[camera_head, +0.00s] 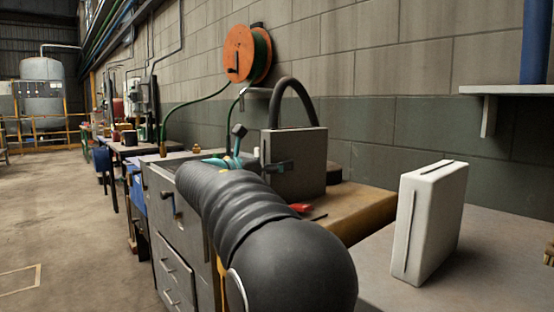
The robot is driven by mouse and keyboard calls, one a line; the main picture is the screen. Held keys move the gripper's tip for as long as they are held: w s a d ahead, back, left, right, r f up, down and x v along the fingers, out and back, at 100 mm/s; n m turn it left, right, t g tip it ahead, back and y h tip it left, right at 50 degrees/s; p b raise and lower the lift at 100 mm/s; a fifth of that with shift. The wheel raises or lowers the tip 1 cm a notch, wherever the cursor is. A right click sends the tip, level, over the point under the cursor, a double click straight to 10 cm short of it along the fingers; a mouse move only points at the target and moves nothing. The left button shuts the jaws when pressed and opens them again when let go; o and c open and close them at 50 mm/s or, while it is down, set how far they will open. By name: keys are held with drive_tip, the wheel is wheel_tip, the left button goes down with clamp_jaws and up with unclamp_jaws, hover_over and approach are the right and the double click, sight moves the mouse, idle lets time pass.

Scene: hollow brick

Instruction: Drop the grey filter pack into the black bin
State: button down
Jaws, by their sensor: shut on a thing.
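The grey filter pack (302,158) is an upright, box-shaped block in the middle of the view, over or on the near part of the bench. My gripper (279,167), with teal and dark parts, is at its left side and shut on it. One dark finger lies across the front face; the other is mostly hidden. I cannot tell whether the pack's bottom touches the surface beneath. My dark ribbed arm covers part of the bench in front. I cannot make out a black bin in this view.
A white slotted box (432,222) stands upright on a grey table (492,262) at right. A red-handled tool (301,208) lies on the wooden bench top (352,207). A dark curved hose (297,90) arches behind the pack. A grey drawer cabinet (175,262) stands left. Open floor (65,225) lies further left.

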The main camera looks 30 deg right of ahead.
drive_tip(key=shift+r, duration=0.1)
drive_tip(key=shift+c, duration=0.7)
unclamp_jaws()
drive_tip(key=shift+a, duration=0.1)
drive_tip(key=s+a, duration=0.1)
drive_tip(key=a, duration=1)
drive_tip(key=shift+s+a+f, duration=0.2)
drive_tip(key=shift+s+a, duration=0.15)
drive_tip(key=shift+a, duration=0.05)
